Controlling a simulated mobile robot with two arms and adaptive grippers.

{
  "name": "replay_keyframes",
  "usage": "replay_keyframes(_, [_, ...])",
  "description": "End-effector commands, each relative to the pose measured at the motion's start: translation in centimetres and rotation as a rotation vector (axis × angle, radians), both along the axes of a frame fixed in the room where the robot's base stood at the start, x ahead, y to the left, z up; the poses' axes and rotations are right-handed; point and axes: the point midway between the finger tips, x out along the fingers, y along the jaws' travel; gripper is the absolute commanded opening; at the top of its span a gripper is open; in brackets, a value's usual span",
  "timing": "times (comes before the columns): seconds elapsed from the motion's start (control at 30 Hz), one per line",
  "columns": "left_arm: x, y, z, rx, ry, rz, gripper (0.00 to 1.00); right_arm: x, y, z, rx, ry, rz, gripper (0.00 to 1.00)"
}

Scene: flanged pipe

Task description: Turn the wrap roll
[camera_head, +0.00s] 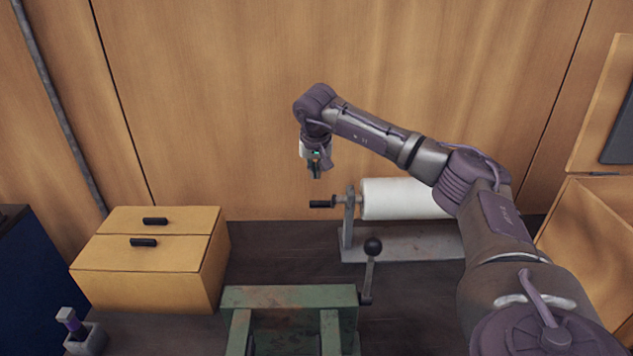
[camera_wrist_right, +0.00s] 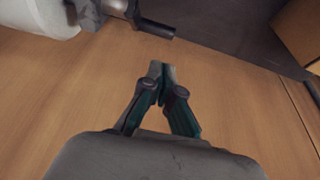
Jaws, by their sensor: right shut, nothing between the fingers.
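The white wrap roll (camera_head: 400,198) lies horizontally on a grey stand (camera_head: 405,245) at the back of the bench. Its right end is hidden behind my right arm. A crank with a black handle (camera_head: 322,204) sticks out from the left end of the stand. My right gripper (camera_head: 316,176) points down just above and behind the crank handle, apart from it. In the right wrist view, its fingertips (camera_wrist_right: 161,68) are shut together with nothing between them. The crank handle (camera_wrist_right: 157,29) and part of the roll (camera_wrist_right: 38,17) show there beyond the fingertips. My left gripper is not in view.
A green metal frame (camera_head: 288,297) with a black-knobbed lever (camera_head: 372,248) stands in front of the roll stand. A yellow two-drawer box (camera_head: 150,258) is at left. A wooden wall (camera_head: 230,90) closes off the back. Dark bench between box and stand is clear.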

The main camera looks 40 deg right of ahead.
Motion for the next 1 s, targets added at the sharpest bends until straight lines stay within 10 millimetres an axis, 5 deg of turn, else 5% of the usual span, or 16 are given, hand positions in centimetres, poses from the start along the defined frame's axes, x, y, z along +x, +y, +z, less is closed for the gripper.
replay_keyframes(0.2, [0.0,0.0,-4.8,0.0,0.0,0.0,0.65,-1.0,-3.3,1.0,-0.042,-0.056,-0.001,0.0])
replay_keyframes(0.43, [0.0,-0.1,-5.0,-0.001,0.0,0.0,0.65,-1.2,-4.9,1.6,-0.06,-0.069,-0.004,0.0])
replay_keyframes(0.93, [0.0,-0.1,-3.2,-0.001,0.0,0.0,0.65,2.0,-7.5,-6.7,-0.059,-0.067,-0.003,0.0])
replay_keyframes(1.0, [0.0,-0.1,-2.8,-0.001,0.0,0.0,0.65,1.2,-7.0,-7.1,-0.062,-0.068,0.001,0.0])
